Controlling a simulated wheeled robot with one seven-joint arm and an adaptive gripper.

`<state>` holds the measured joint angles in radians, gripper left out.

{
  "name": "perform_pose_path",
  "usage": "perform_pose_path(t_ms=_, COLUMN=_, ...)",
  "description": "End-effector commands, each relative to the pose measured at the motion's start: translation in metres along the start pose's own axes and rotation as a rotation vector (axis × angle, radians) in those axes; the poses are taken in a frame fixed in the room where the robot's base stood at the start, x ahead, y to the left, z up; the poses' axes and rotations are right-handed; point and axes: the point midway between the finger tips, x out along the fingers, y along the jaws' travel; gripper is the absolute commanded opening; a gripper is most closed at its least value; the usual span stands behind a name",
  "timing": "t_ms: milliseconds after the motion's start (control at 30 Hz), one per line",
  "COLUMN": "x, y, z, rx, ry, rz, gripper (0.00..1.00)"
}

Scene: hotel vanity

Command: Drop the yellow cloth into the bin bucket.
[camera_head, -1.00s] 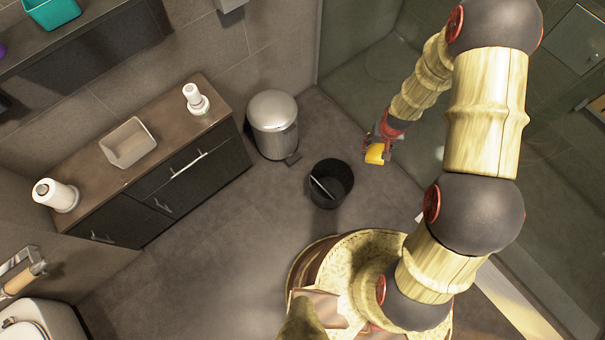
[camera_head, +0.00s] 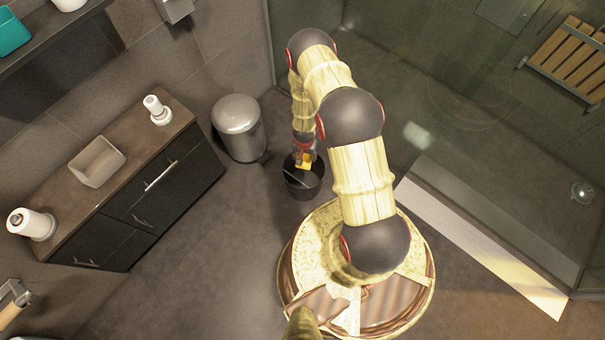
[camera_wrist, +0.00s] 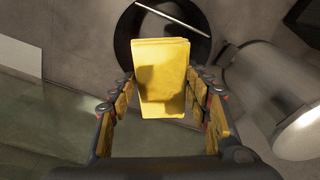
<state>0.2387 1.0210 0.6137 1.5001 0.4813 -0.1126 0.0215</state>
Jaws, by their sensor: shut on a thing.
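The yellow cloth (camera_head: 304,159) is a small folded yellow block held in my gripper (camera_head: 304,156). In the wrist view the cloth (camera_wrist: 160,78) sits between the two fingers of my gripper (camera_wrist: 162,95), which is shut on it. The bin bucket (camera_head: 303,188) is a black open bucket on the floor, with a light stick-like thing across its inside. The cloth appears over the bucket's back part in the head view. In the wrist view the bucket (camera_wrist: 124,42) lies beyond the cloth, which covers part of its opening and near rim.
A metal pedal bin (camera_head: 238,127) stands just left of the bucket, and it also shows in the wrist view (camera_wrist: 275,95). A dark cabinet (camera_head: 150,190) with a tray (camera_head: 97,161) on top is further left. A glass shower wall is behind my arm. Floor to the left is clear.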

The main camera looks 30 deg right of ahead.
Motion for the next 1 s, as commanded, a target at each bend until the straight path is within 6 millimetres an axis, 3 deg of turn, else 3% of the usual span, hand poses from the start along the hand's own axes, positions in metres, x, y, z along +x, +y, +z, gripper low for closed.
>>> perform_pose_path(t_ms=167, x=0.017, y=0.011, z=0.001, rx=0.049, ry=0.003, rz=0.012, gripper=0.21)
perform_pose_path(t_ms=367, x=0.029, y=0.012, z=0.003, rx=0.051, ry=0.002, rz=0.012, gripper=0.21)
perform_pose_path(t_ms=733, x=0.068, y=0.012, z=0.008, rx=0.049, ry=0.002, rz=0.012, gripper=0.21)
perform_pose_path(t_ms=1000, x=0.076, y=0.012, z=0.009, rx=0.049, ry=0.003, rz=0.011, gripper=0.21)
